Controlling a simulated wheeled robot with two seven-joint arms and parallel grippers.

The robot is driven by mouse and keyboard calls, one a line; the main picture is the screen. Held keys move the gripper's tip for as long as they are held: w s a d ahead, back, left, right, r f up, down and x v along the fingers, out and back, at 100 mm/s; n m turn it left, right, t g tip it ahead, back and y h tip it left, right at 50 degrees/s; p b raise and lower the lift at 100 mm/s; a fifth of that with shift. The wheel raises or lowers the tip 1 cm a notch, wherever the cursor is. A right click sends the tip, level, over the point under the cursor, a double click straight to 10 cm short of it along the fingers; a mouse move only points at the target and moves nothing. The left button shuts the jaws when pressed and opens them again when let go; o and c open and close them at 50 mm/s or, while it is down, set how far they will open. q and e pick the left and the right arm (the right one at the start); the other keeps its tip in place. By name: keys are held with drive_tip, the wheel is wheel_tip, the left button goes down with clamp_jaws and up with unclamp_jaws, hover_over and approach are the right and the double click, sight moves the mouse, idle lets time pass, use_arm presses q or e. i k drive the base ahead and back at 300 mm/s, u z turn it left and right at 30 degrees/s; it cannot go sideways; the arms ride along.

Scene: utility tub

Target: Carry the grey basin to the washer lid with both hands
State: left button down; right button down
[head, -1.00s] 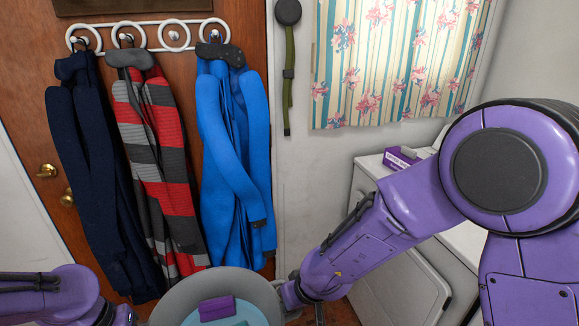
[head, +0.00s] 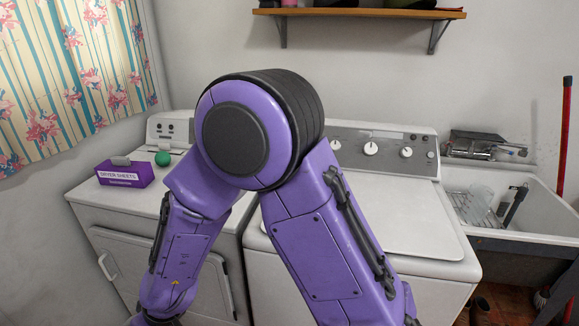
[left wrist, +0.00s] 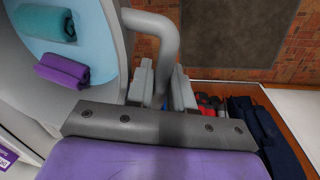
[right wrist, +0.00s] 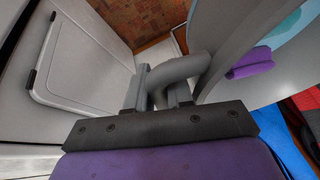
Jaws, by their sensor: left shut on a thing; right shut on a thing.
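The grey basin shows in the left wrist view (left wrist: 122,55) and the right wrist view (right wrist: 222,40); it is out of the head view. A rolled purple towel (left wrist: 62,71) and a rolled teal towel (left wrist: 45,22) lie inside on its light blue bottom. My left gripper (left wrist: 162,76) is shut on one grey loop handle of the basin. My right gripper (right wrist: 160,84) is shut on the other handle. The white washer lid (head: 415,222) is closed and its visible top is bare; my right arm covers its left part in the head view.
The dryer (head: 105,205) stands left of the washer, with a purple dryer sheets box (head: 125,175) and a green ball (head: 162,158) on top. A utility sink (head: 545,215) holding a rack and dishes is right of the washer. A shelf (head: 360,14) hangs above.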

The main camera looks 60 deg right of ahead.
sight(367, 215)
drive_tip(key=z, duration=2.5)
